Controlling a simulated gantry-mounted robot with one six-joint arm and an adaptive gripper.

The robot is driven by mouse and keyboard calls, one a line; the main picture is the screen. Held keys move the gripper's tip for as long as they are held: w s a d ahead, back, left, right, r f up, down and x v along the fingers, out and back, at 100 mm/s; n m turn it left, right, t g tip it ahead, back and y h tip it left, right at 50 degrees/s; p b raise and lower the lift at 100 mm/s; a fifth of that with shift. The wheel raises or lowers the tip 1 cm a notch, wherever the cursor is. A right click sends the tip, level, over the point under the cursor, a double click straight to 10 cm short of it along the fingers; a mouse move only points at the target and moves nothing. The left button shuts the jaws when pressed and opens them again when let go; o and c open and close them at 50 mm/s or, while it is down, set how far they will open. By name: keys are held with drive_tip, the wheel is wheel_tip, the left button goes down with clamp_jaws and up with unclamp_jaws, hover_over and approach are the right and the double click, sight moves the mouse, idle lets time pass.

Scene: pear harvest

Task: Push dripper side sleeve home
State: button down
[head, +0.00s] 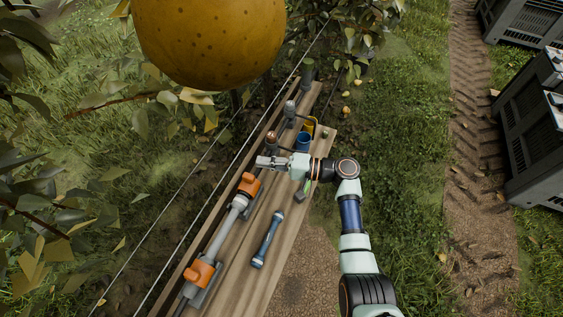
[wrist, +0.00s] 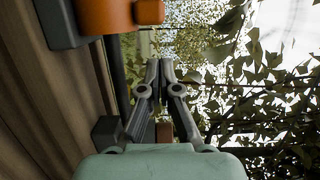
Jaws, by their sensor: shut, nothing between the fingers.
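A grey pipe (head: 222,229) lies along the wooden bench, held between an upper orange clamp (head: 249,186) and a lower orange clamp (head: 202,272). A lighter grey collar sits on the pipe just below the upper clamp; I cannot tell whether this is the dripper side sleeve or how far it is seated. My gripper (head: 262,163) is just above the upper clamp in the head view, pointing left. In the wrist view my gripper (wrist: 160,68) has its fingertips together and empty, with an orange clamp part (wrist: 105,15) at upper left, apart from the fingers.
A blue double-ended tool (head: 267,240) lies right of the pipe. Further up the bench stand a blue cup (head: 302,141), a yellow container (head: 310,125) and grey posts. A large pear (head: 210,40) hangs at the top. Wires and branches run along the left; dark crates (head: 540,150) stand far right.

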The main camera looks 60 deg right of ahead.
sight(252, 181)
drive_tip(key=a, duration=0.1)
drive_tip(key=s+a, duration=0.1)
drive_tip(key=shift+a+f, duration=0.15)
drive_tip(key=shift+a, duration=0.3)
drive_tip(key=shift+w, duration=0.1)
drive_tip(key=a+p, duration=0.3)
drive_tip(key=shift+s+a+r, duration=0.3)
drive_tip(key=shift+s+r, duration=0.05)
drive_tip(key=shift+s, duration=0.05)
drive_tip(key=shift+s+a+f, duration=0.1)
drive_tip(key=shift+a, duration=0.2)
drive_tip(key=shift+d+f, duration=0.1)
drive_tip(key=shift+f, duration=0.05)
